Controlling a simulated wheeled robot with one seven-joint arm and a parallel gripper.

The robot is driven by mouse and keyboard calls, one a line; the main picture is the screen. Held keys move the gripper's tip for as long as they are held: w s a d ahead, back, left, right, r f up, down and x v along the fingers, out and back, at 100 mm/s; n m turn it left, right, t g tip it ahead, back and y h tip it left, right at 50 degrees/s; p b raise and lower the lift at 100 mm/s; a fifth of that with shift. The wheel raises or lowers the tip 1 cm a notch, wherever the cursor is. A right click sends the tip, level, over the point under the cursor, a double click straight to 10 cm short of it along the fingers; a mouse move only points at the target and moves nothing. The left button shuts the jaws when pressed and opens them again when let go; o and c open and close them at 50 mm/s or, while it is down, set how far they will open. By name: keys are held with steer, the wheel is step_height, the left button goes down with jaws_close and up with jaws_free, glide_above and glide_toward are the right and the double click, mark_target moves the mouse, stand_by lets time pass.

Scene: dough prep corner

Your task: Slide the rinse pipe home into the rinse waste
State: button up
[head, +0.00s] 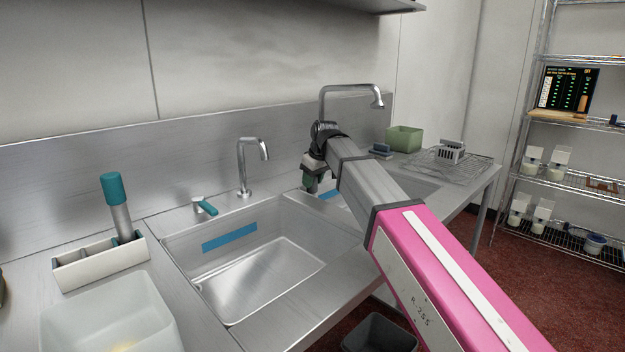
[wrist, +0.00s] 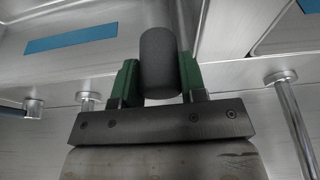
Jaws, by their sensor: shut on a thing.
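My gripper (head: 316,172) is over the back left part of the right-hand sink (head: 415,188), beyond my arm. In the wrist view my gripper (wrist: 160,82) has its two green fingers shut on a dark grey cylinder (wrist: 160,55), taken as the rinse pipe. The pipe lies between the fingers and sticks out past their tips. In the head view my arm and gripper hide most of this sink, and the pipe cannot be made out clearly. The rinse waste shows in neither view, so the pipe's alignment with it cannot be told.
A tall tap (head: 350,88) arches behind my gripper. The left-hand sink (head: 262,285) is empty, with a shorter tap (head: 246,165) behind it. A teal-topped cylinder (head: 117,205) stands in a white caddy (head: 88,268). A green tub (head: 404,138) and a wire rack (head: 440,166) are right.

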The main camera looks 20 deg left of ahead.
mark_target(313, 188)
steer(key=shift+f, duration=1.65)
steer(key=o, duration=1.1)
steer(key=shift+s, duration=0.1)
steer(key=shift+v, duration=4)
